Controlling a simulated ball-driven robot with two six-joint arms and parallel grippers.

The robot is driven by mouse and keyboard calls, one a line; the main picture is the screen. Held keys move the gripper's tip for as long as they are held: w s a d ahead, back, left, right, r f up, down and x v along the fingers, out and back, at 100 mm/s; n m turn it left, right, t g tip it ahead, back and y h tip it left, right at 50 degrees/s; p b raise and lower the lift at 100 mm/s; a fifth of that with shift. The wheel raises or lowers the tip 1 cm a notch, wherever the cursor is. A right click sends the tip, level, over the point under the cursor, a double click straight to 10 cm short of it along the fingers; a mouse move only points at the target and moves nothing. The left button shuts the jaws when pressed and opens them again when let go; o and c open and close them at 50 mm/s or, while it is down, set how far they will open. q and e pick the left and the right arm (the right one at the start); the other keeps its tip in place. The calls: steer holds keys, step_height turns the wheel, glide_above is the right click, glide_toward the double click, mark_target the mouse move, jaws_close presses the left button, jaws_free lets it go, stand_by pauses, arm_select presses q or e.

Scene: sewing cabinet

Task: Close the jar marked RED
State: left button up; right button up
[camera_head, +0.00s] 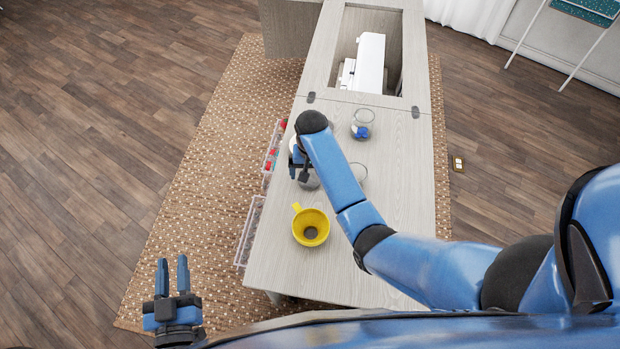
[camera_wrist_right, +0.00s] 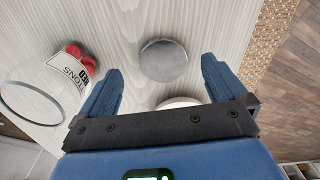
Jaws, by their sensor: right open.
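The glass jar (camera_wrist_right: 45,92) stands at the left in the right wrist view, its mouth open. Its white label shows "TONS" and "RED", and red buttons (camera_wrist_right: 80,52) lie at its bottom. A round grey metal lid (camera_wrist_right: 164,60) lies on the wooden top, seen between the fingertips of my right gripper (camera_wrist_right: 161,68). The right gripper is open and empty, above the lid. In the head view, my right gripper (camera_head: 300,170) is over the cabinet top, partly covering a glass jar (camera_head: 310,182). My left gripper (camera_head: 173,275) is open and empty, off the cabinet at lower left.
A glass jar with blue contents (camera_head: 362,126) and another clear glass rim (camera_head: 359,172) stand on the cabinet top (camera_head: 395,215). A yellow funnel-like bowl (camera_head: 311,228) stands nearer. A white round thing (camera_wrist_right: 178,102) is partly hidden by my right gripper. A sewing machine (camera_head: 369,65) sits in the opening behind.

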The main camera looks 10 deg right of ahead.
mark_target(310, 180)
steer(key=shift+w+a+f, duration=0.1)
steer(key=shift+w+f, duration=0.05)
steer(key=shift+f, duration=0.85)
steer(key=shift+w+f, duration=0.1)
steer(key=shift+f, duration=0.85)
steer(key=c, duration=1.1)
